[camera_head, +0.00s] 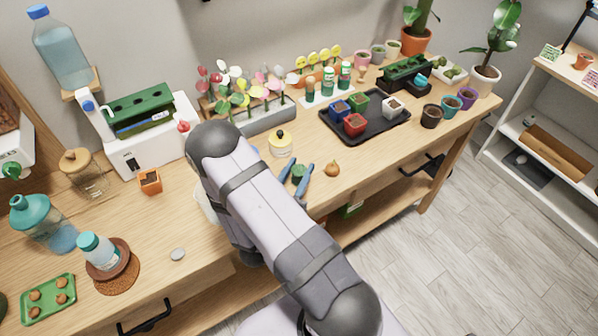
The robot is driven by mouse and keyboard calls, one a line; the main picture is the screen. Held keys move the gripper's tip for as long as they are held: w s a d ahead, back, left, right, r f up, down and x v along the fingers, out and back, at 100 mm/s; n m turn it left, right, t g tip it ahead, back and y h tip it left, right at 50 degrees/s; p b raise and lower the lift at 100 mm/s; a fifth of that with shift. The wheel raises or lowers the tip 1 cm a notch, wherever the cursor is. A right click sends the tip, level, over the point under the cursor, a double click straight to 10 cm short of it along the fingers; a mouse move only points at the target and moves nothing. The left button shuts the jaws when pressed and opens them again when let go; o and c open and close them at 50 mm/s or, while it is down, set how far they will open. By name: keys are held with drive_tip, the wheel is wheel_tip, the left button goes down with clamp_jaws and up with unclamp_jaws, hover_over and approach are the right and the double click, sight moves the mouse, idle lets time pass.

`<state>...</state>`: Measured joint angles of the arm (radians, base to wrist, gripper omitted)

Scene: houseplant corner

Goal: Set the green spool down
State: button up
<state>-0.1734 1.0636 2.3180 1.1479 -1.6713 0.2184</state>
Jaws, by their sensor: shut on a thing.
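The green spool (298,174) is a small dark green piece near the middle of the bench. My gripper (297,172) has two blue fingers that reach out from behind my arm, one on each side of the spool. It is shut on the spool. I cannot tell whether the spool touches the bench top or hangs just above it. My arm hides the wrist and part of the bench in front.
A black tray (387,132) with several small pots is further right. The wooden bench (375,168) is bare in front of the tray.

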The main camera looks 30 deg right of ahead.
sight(297, 178)
drive_tip(key=shift+f, duration=0.6)
drive_tip(key=shift+f, duration=0.15)
drive_tip(key=shift+f, duration=0.1)
drive_tip(key=o, duration=1.1)
drive_tip(key=shift+c, duration=0.2)
drive_tip(key=shift+s+a+b, duration=0.3)
drive_tip(key=shift+a+b, duration=0.05)
drive_tip(key=shift+a, duration=0.25)
drive_tip(key=shift+r+b+v, duration=0.15)
drive_tip(key=shift+b+v, duration=0.45)
drive_tip(key=shift+v, duration=0.9)
drive_tip(key=shift+r+b+v, duration=0.15)
drive_tip(key=shift+b+v, duration=0.4)
drive_tip(key=shift+v, duration=0.95)
